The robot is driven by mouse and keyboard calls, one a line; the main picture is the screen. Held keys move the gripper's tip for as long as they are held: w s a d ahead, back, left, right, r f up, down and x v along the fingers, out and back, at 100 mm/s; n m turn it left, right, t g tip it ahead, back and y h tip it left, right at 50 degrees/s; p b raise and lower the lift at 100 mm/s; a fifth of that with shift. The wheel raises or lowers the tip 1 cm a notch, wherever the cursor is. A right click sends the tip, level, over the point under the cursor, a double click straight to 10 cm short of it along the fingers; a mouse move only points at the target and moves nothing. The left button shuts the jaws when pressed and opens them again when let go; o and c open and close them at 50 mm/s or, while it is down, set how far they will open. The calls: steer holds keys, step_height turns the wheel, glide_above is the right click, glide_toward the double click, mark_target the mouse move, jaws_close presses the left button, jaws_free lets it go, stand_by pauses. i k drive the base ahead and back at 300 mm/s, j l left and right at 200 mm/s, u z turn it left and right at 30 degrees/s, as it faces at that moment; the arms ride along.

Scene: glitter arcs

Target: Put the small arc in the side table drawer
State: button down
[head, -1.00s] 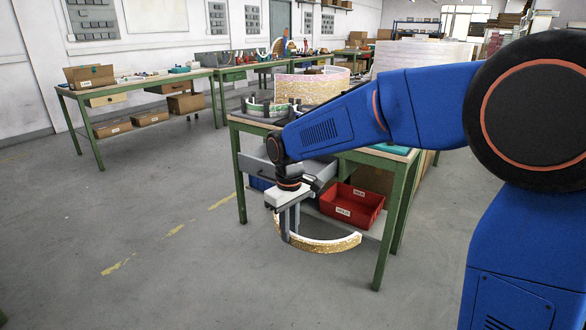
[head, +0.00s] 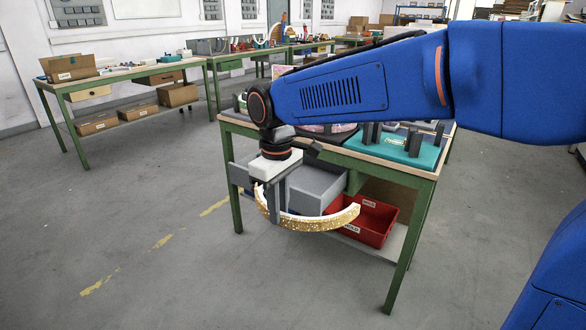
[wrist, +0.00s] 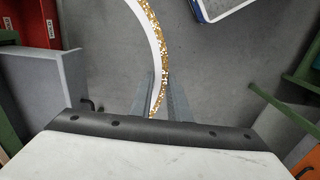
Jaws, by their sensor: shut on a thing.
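My gripper (head: 272,199) points down in front of the near table and is shut on a small arc (head: 315,222) with gold glitter on its outer face and a white inner side. In the wrist view the arc (wrist: 160,55) passes between the two fingers (wrist: 160,95) and curves away upward. In the head view the arc hangs in front of a grey drawer (head: 315,188) pulled out under the tabletop. The drawer's inside is partly hidden by my gripper and the arc. A grey panel also shows at the left of the wrist view (wrist: 45,85).
The near green-legged table (head: 405,172) carries a teal tray (head: 395,148) with dark upright blocks. A red bin (head: 375,222) stands on its lower shelf. Another table (head: 115,77) with boxes stands at the left. The floor (head: 150,190) between is clear.

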mark_target(294, 178)
steer(key=i, duration=1.2)
